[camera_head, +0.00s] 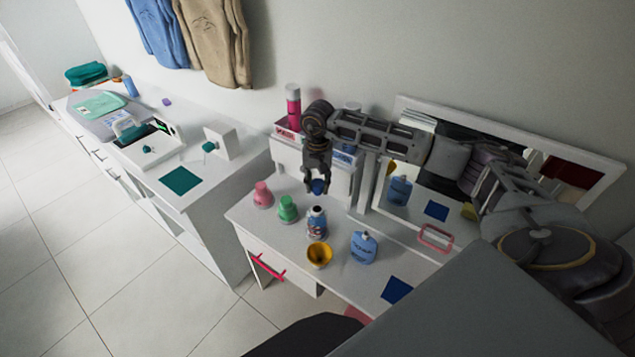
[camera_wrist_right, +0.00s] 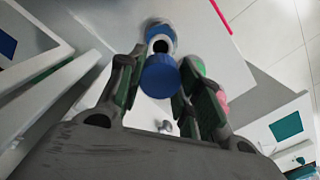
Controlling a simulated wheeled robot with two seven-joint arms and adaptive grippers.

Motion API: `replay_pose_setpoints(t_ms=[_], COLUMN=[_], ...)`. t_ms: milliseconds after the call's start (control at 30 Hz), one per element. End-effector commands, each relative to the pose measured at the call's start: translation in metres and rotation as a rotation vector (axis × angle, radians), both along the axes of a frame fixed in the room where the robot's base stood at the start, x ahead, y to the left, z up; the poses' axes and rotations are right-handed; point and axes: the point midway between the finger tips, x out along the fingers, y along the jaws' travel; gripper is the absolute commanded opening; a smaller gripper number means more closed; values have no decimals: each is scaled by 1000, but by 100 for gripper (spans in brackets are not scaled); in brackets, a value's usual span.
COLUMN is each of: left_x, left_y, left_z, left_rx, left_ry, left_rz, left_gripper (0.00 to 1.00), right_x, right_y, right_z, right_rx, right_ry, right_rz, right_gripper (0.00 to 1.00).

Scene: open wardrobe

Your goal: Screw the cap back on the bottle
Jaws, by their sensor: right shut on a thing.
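My right gripper (camera_head: 317,178) reaches in from the right and points down over the white dressing table. It is shut on a blue cap (camera_head: 318,187), which also shows between the fingers in the right wrist view (camera_wrist_right: 160,76). Just below it, apart from the cap, an uncapped bottle (camera_head: 317,224) with a blue and white body stands upright. In the right wrist view the bottle (camera_wrist_right: 160,32) shows its dark open mouth just beyond the cap. My left gripper is not in view.
Pink (camera_head: 263,195) and green (camera_head: 288,209) bottles stand left of the open bottle. A yellow bowl-like cup (camera_head: 319,256) and a blue flask (camera_head: 363,247) stand in front and right. A mirror (camera_head: 410,190) and white box (camera_head: 287,152) are behind. A blue square (camera_head: 396,290) lies at right.

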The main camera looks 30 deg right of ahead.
Motion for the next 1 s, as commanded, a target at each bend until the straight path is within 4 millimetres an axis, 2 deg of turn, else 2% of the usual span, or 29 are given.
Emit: replay_pose_setpoints(t_ms=[267,1000], left_x=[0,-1], left_y=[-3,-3], left_z=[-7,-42], left_rx=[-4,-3], left_ry=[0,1], left_rz=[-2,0], left_gripper=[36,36], right_x=[0,0], right_y=[0,0], right_z=[-1,-46], right_rx=[0,0], right_ry=[0,0], right_rz=[0,0], right_gripper=[6,6])
